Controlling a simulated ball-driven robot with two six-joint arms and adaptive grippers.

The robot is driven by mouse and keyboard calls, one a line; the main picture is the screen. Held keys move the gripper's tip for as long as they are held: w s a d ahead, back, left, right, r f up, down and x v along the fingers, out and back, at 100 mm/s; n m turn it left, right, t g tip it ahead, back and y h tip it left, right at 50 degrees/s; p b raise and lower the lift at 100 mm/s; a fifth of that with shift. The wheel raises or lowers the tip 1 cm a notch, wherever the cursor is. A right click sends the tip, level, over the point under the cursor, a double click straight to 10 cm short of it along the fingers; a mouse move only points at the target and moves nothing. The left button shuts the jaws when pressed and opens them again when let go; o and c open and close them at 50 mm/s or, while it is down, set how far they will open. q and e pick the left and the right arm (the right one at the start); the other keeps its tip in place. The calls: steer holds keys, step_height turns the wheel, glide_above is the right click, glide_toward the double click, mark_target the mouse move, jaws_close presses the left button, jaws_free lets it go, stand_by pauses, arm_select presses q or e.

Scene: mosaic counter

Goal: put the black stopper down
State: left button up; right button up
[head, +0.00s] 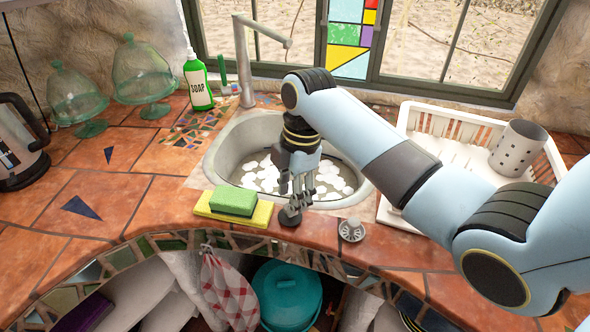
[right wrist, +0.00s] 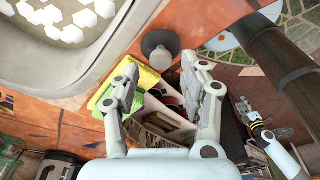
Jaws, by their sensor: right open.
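The black stopper (right wrist: 160,45), a dark round disc with a pale grey knob, rests on the tiled counter just in front of the sink. In the head view only its dark edge (head: 290,217) shows under my gripper. My right gripper (head: 294,203) is over it, pointing down. In the right wrist view the right gripper (right wrist: 160,64) has its fingers apart, with the knob just past the tips and between them. No contact shows. What looks like my left gripper (right wrist: 248,112) shows small at the right of the wrist view; its jaws are unclear.
The sink (head: 232,140) with white pieces in it lies behind. A green sponge (head: 233,201) on a yellow cloth (head: 262,214) is left, a metal strainer (head: 352,230) right. A white dish rack (head: 455,125) is at right. The counter's front edge is close. Left counter has free room.

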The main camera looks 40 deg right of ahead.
step_height(320, 180, up, 8)
steer(key=d, duration=0.1)
steer(key=shift+d+r, duration=0.15)
steer(key=shift+r, duration=0.05)
stand_by(0.4)
